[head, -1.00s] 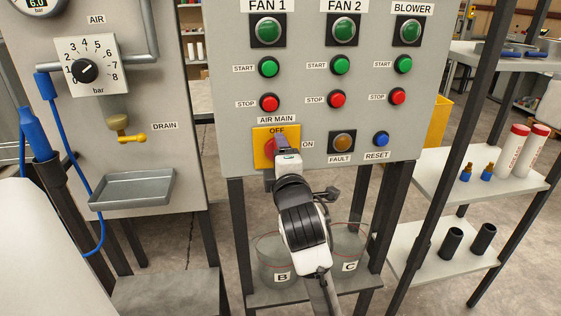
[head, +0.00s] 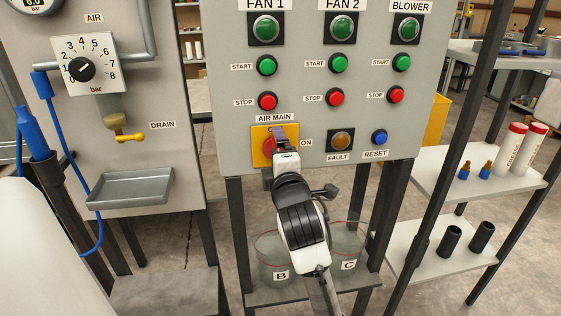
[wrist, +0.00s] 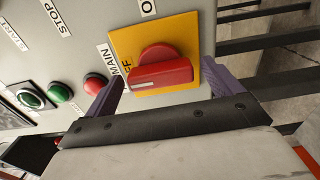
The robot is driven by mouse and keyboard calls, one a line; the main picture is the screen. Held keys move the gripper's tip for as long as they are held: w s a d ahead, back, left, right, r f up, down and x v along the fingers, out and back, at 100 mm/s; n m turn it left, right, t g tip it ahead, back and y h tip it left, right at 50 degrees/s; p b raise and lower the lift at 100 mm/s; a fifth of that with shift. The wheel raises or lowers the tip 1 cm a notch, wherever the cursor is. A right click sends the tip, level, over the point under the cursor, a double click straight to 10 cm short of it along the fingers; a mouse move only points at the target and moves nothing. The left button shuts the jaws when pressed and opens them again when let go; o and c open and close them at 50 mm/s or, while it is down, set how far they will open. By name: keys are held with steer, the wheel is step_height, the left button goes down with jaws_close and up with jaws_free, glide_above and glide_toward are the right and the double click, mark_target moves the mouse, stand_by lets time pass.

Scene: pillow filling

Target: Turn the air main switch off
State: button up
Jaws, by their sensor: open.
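The air main switch is a red knob (wrist: 160,72) on a yellow plate (wrist: 180,38) low on the panel. In the wrist view its bar handle lies across the picture, with the white mark at the left end, on the side of the partly hidden OFF label. My gripper (wrist: 164,72) is open, with one purple finger to each side of the knob; whether they touch it I cannot tell. In the head view my gripper (head: 285,137) covers much of the knob (head: 268,149) and the OFF label. The ON label (head: 306,142) shows at right.
A red stop button (head: 268,101) sits just above the switch. The fault lamp (head: 340,141) and blue reset button (head: 380,137) are to its right. Bins B (head: 281,275) and C (head: 349,265) stand below the panel.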

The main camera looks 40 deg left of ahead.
steer(key=b+v, duration=1.3)
steer(key=b, duration=0.2)
steer(key=shift+s+d, duration=0.25)
stand_by(0.4)
